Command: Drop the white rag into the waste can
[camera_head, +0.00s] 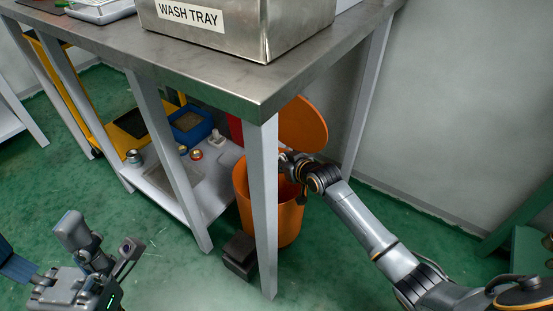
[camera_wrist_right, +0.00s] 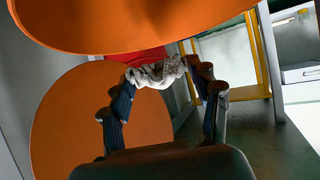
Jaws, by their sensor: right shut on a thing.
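The orange waste can (camera_head: 270,222) stands on the floor under the right end of the bench, partly behind a bench leg. Its round orange lid (camera_head: 303,125) is raised behind the opening. My right gripper (camera_head: 287,162) is above the can's mouth, near the lid. In the right wrist view, the crumpled whitish rag (camera_wrist_right: 158,72) is between the fingers of my right gripper (camera_wrist_right: 166,78), which is shut on it. The rag is hard to make out in the head view.
The steel bench (camera_head: 190,68) with the wash tray (camera_head: 240,32) overhangs the can. A bench leg (camera_head: 263,215) stands close in front. A low shelf (camera_head: 165,190) holds a blue bin (camera_head: 190,128) and small cans. A dark block (camera_head: 240,252) lies beside the leg.

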